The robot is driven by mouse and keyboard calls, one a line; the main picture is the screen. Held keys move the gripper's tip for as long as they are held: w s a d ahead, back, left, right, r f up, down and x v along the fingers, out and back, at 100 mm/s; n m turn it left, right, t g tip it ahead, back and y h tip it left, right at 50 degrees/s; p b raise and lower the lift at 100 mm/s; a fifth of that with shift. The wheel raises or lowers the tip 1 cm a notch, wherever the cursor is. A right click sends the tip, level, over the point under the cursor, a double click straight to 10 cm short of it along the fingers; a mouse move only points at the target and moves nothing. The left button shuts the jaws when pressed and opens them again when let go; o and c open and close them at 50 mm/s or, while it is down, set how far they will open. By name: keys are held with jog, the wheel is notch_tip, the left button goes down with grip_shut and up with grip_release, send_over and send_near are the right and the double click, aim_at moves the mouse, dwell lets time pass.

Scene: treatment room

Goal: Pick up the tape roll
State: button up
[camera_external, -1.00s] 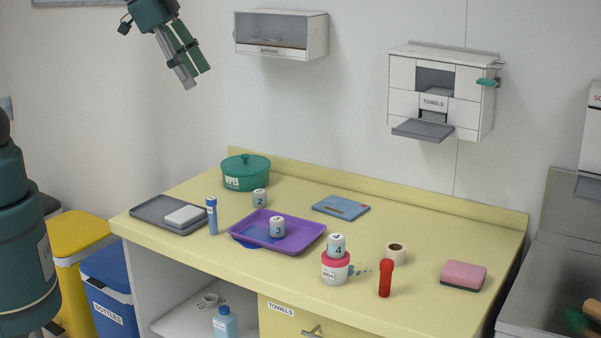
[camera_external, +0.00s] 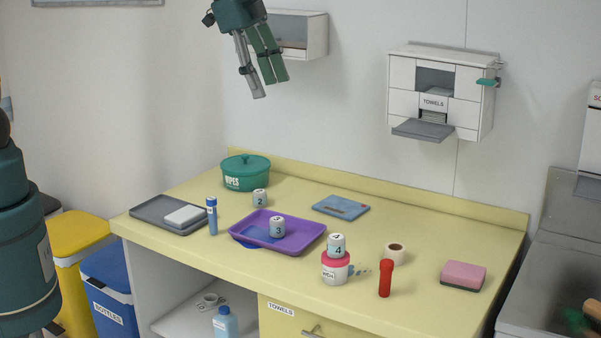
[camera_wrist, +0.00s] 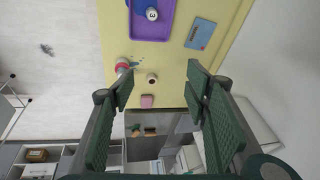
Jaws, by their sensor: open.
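The tape roll (camera_external: 395,258) is white with a brown core. It stands on the yellow counter, behind the red tube and to the right of the pot with the pink lid. In the wrist view the tape roll (camera_wrist: 152,79) appears small, between my two green fingers. My gripper (camera_external: 268,90) is open and empty, high above the counter in front of the wall. It is well apart from the tape roll, up and to its left in the external view. Its fingers (camera_wrist: 160,82) are spread wide in the wrist view.
A red tube (camera_external: 385,279) stands close in front of the roll. A pot (camera_external: 335,271) carries block 4 (camera_external: 336,245) at its left. A pink sponge (camera_external: 463,276) lies at its right. A purple tray (camera_external: 307,240) holds block 3. The counter behind the roll is clear.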

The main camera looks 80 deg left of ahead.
jog(key=w+d+f+m+g, duration=0.15)
jog(key=w+d+f, duration=0.25)
jog(key=w, duration=0.5)
jog(key=m+g, duration=0.2)
jog(key=m, duration=0.5)
send_near(393, 253)
jog(key=w+a+f, duration=0.1)
jog(key=a+f, duration=0.1)
jog(key=shift+w+b, duration=0.1)
jog(key=shift+b, duration=0.2)
jog(key=shift+f, duration=1.3)
jog(key=shift+f, duration=0.15)
jog(key=shift+f+p, duration=0.35)
jog(key=shift+f, duration=2.1)
